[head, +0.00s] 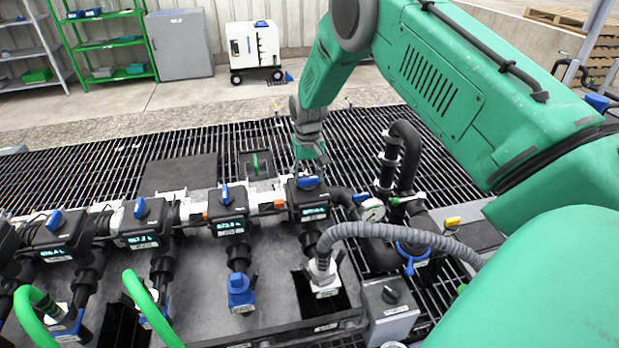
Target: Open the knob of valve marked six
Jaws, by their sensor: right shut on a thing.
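A row of black valves with blue knobs and small lit displays runs across the manifold. The rightmost valve (309,201) has a blue knob (308,182) on top. My right gripper (308,172) comes down from above at this knob and is shut on it; its fingertips are small and partly hidden. The number markings are too small to read. My left gripper is not in view.
A grey corrugated hose (400,236) arches from the rightmost valve's outlet. Black pipes (410,160) and a gauge (372,209) stand to the right. Green hoses (150,308) rise at front left. A grey box with a black dial (390,305) stands at front right. Open grating lies behind.

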